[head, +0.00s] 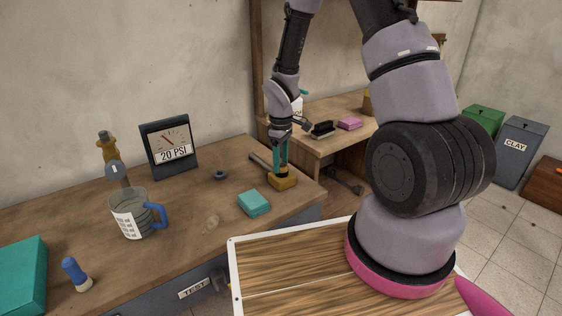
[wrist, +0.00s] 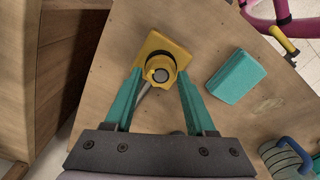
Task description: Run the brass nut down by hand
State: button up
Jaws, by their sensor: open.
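A yellow block (wrist: 169,44) lies on the wooden bench, and it also shows in the head view (head: 285,183). A round brass-coloured nut (wrist: 155,61) sits on it around a dark collar, with a pale round stud end (wrist: 161,75) in the middle. I cannot tell how far down the nut is. My gripper (wrist: 160,72) is open, its teal fingers on either side of the nut and stud. In the head view my gripper (head: 281,168) points down over the block and hides the nut. I cannot tell if the fingers touch anything.
A teal box (head: 254,203) lies near the block. A grey rod (head: 261,161) and a grey ring (head: 220,174) lie behind. The bench edge is close on the right.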

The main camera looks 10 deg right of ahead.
jog(key=shift+n, duration=1.7)
jog(key=shift+s+n, duration=0.1)
jog(key=shift+n, duration=1.7)
jog(key=c, duration=0.8)
jog(key=shift+m, duration=0.9)
jog(key=shift+m, duration=0.9)
jog(key=shift+m, duration=0.8)
